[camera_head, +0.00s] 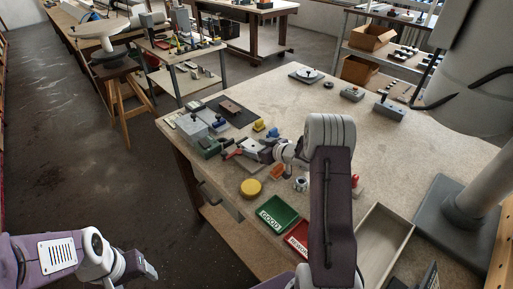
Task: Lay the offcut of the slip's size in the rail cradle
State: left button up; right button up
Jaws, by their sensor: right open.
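My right gripper (238,151) is open over the left part of the workbench, close to a green block (208,147) and small grey blocks (190,127). My arm and wrist cover part of the bench there. A small brown piece (231,106) lies on a dark mat (242,117) behind the gripper. I cannot tell which small piece is the slip, the offcut or the rail cradle at this size. My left gripper (146,268) hangs over the floor at the lower left, away from the bench; its jaws are too unclear to read.
A yellow disc (250,188), a green tray marked GOOD (277,214) and a red tray (298,238) lie near the front edge. An empty beige tray (384,244) is at the right. Yellow and blue pieces (272,132) stand behind my gripper. The bench's back middle is mostly clear.

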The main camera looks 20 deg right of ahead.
jog(key=shift+r, duration=0.25)
jog(key=p+v, duration=0.1)
jog(key=v, duration=1.1)
jog(key=shift+f, duration=0.1)
